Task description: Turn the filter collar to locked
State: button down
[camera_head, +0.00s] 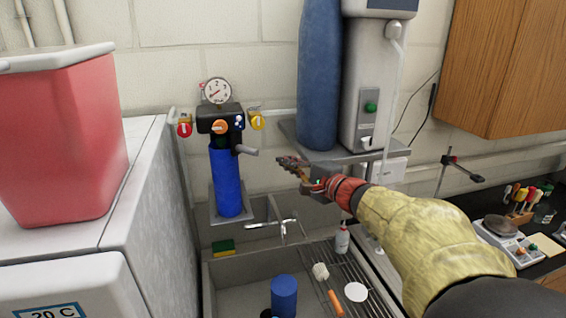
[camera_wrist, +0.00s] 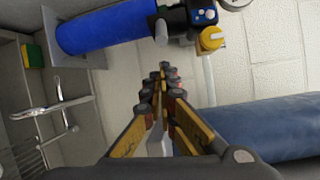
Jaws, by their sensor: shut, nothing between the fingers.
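The filter unit hangs on the wall at left of centre in the head view, with a blue filter bowl (camera_head: 227,185) under a black head (camera_head: 212,117). A grey lever (camera_head: 246,151) sticks out to the right at the collar, where bowl and head meet; I see no readable lock mark. In the wrist view the blue bowl (camera_wrist: 105,30) lies sideways at the top, with the lever (camera_wrist: 161,32) beside it. My gripper (camera_head: 284,161) is shut and empty, to the right of the lever and apart from it. Its fingers (camera_wrist: 164,72) point towards the lever in the wrist view.
A round gauge (camera_head: 217,91) tops the filter, with a red valve (camera_head: 184,126) and a yellow valve (camera_head: 257,121) beside it. A tall blue cylinder (camera_head: 319,75) stands close to my gripper. A tap (camera_head: 281,226) and sink lie below. A red bin (camera_head: 60,140) stands left.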

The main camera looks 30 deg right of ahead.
jog(key=w+a+p, duration=0.1)
jog(key=w, duration=0.7)
jog(key=shift+f, duration=0.3)
jog(key=shift+s+f, duration=0.1)
